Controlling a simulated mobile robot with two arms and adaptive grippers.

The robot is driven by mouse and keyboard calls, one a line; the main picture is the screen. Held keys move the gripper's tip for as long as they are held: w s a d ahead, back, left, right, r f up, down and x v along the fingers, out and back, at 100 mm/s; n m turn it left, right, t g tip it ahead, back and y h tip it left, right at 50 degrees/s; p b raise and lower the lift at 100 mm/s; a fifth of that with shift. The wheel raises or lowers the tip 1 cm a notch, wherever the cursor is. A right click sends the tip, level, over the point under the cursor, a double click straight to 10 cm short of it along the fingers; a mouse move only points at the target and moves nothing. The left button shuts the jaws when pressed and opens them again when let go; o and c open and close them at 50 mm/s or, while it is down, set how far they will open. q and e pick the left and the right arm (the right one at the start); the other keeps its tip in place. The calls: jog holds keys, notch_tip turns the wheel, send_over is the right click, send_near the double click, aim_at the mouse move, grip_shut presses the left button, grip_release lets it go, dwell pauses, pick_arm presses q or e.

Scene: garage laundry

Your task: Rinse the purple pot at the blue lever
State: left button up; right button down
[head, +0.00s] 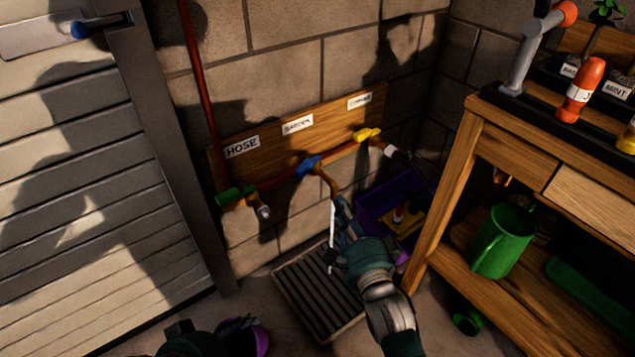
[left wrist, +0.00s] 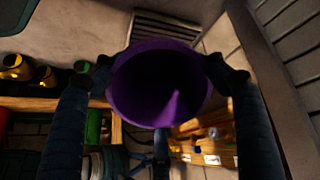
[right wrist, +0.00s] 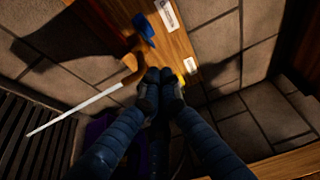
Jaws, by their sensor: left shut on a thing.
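The purple pot (left wrist: 125,95) is held between the two fingers of my left gripper (left wrist: 158,74), its dark opening facing the left wrist camera. In the head view the pot (head: 258,340) shows only partly at the bottom edge, beside the dark left gripper. The blue lever (head: 308,165) sits on the copper pipe under the middle label; it also shows in the right wrist view (right wrist: 143,28). A white stream (head: 332,222) runs from its spout toward the floor grate (head: 315,290). My right gripper (head: 340,205) is shut and empty, just right of the stream.
A green lever (head: 235,195) and a yellow lever (head: 367,134) flank the blue one. A purple crate (head: 375,205) stands in the corner. The wooden bench (head: 480,130) at right holds a green watering can (head: 503,240). A slatted door (head: 90,200) is at left.

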pick_arm(q)
notch_tip(320, 180, down, 4)
jog(key=b, duration=0.3)
jog(key=shift+r, duration=0.25)
pick_arm(e)
send_near(312, 163)
jog(key=w, duration=0.1)
jog(key=w+d, duration=0.2)
jog(key=shift+w+d+f, duration=0.1)
jog(key=shift+f, duration=0.15)
pick_arm(q)
jog(key=shift+f+b, duration=0.55)
jog(key=shift+b, duration=0.15)
jog(key=shift+f, duration=0.2)
pick_arm(e)
jog(key=w+a, duration=0.2)
jog(key=a, duration=0.1)
jog(key=shift+a+r, duration=0.1)
jog(key=shift+a, duration=0.1)
